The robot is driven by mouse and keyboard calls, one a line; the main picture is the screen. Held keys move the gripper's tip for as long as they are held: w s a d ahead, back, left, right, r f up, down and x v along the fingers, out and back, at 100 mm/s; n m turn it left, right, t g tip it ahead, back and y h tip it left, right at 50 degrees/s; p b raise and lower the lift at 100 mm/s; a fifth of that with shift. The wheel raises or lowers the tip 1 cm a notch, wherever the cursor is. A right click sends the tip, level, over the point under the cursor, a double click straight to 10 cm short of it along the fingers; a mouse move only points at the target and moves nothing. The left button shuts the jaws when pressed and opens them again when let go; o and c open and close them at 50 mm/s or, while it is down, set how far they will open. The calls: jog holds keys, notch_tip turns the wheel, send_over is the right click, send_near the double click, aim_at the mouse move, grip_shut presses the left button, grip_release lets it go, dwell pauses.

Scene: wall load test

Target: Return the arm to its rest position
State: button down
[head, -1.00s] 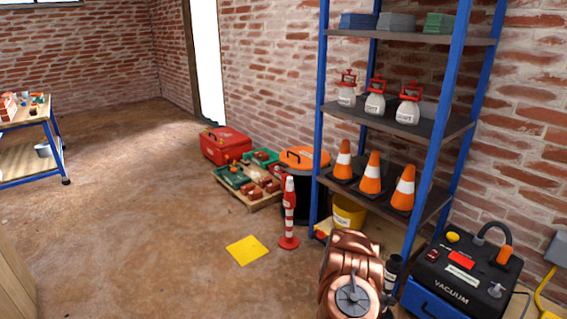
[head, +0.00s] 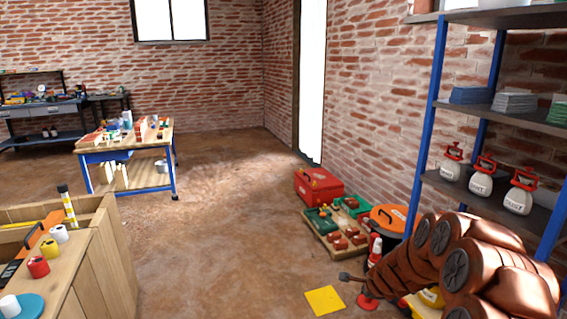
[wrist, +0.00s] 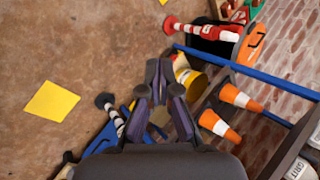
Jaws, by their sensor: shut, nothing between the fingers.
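My arm (head: 470,260), with copper-brown links, is bent in the lower right of the head view, in front of the blue shelf. My gripper (wrist: 160,85) is at the lower middle of the wrist view, its dark fingers shut with nothing held. In the head view a small dark end pokes out left of the arm; I cannot tell whether it is the gripper. The wrist view looks down at the floor and shelf, and the fingers show no contact with anything.
The blue shelf (head: 428,110) holds white bottles (head: 481,180); orange cones (wrist: 220,127) show in the wrist view. A red-white post (head: 374,252), orange-lidded bin (head: 388,216) and red toolbox (head: 318,187) stand nearby. A yellow floor square (head: 324,300) lies left of the arm. Mid-floor is clear.

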jog(key=s+a+r+n+g+y+p, duration=0.2)
jog(key=s+a+r+n+p, duration=0.2)
jog(key=s+a+r+n, duration=0.45)
jog(key=s+a+r+n+g+y+p, duration=0.1)
jog(key=s+a+r+n+y+p, duration=0.15)
jog(key=s+a+r+p, duration=0.6)
jog(key=s+d+r+n+g+h+p, duration=0.1)
jog(key=s+d+r+n+g+p, duration=0.1)
jog(key=s+r, duration=0.4)
jog(key=s+d+r+n+g+h+p, duration=0.2)
jog(key=s+d+r+n, duration=0.2)
jog(key=s, duration=1.1)
jog(key=s+d+r+n+g+h+p, duration=0.1)
jog(key=s+d+r+n+g+p, duration=0.1)
jog(key=s+r, duration=0.8)
jog(key=shift+s+d+n+p, duration=0.4)
jog(key=shift+d+n, duration=0.2)
jog(key=shift+n, duration=0.2)
jog(key=shift+d, duration=0.15)
